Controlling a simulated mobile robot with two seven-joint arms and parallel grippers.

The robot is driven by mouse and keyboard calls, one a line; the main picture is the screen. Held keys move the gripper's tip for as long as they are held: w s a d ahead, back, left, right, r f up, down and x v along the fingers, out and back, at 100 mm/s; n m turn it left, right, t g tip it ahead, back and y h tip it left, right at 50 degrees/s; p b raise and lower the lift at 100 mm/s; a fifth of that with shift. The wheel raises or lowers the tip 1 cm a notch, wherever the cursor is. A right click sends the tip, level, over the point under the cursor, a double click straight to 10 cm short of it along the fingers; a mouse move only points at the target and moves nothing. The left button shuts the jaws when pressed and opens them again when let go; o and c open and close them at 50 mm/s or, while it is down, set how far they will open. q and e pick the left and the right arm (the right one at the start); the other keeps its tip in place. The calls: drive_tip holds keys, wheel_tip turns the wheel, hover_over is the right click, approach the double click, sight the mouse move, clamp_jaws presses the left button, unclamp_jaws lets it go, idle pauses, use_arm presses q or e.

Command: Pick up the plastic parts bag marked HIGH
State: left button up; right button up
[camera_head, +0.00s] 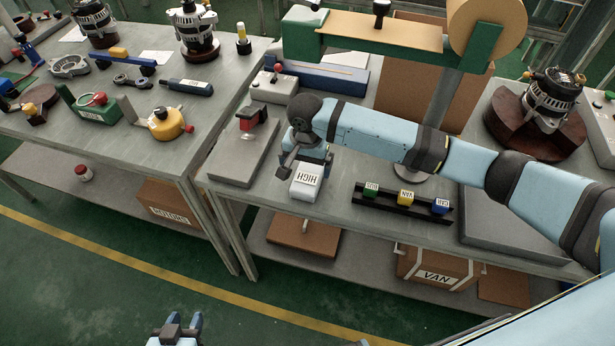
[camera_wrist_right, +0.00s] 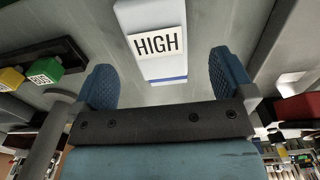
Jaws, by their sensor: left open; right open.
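The bag marked HIGH (camera_head: 306,182) is a white block-like pack with a black-lettered label, on the front part of the right-hand table. In the right wrist view the bag (camera_wrist_right: 153,42) lies ahead of and between the two blue fingertips. My right gripper (camera_head: 300,165) is open just behind the bag; its fingers (camera_wrist_right: 168,82) show nothing held. I cannot tell whether a finger touches the bag. My left gripper (camera_head: 178,328) is open and empty, low at the bottom edge of the head view, away from the tables.
A black rack (camera_head: 402,205) with green, yellow and blue labelled blocks stands right of the bag. A grey plate with a red-topped fixture (camera_head: 250,120) is to the left. A green-framed roll stand (camera_head: 380,40) rises behind. Boxes, one marked VAN (camera_head: 437,270), sit on the lower shelf.

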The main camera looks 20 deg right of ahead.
sight(308, 174)
drive_tip(key=shift+w+d+f, duration=0.1)
drive_tip(key=shift+f, duration=0.9)
drive_tip(key=shift+w+d+f, duration=0.1)
drive_tip(key=shift+d+f, duration=0.05)
drive_tip(key=shift+f, duration=0.9)
drive_tip(key=shift+w+d+f, duration=0.1)
drive_tip(key=shift+f, duration=0.9)
drive_tip(key=c, duration=1)
drive_tip(key=shift+r, duration=0.15)
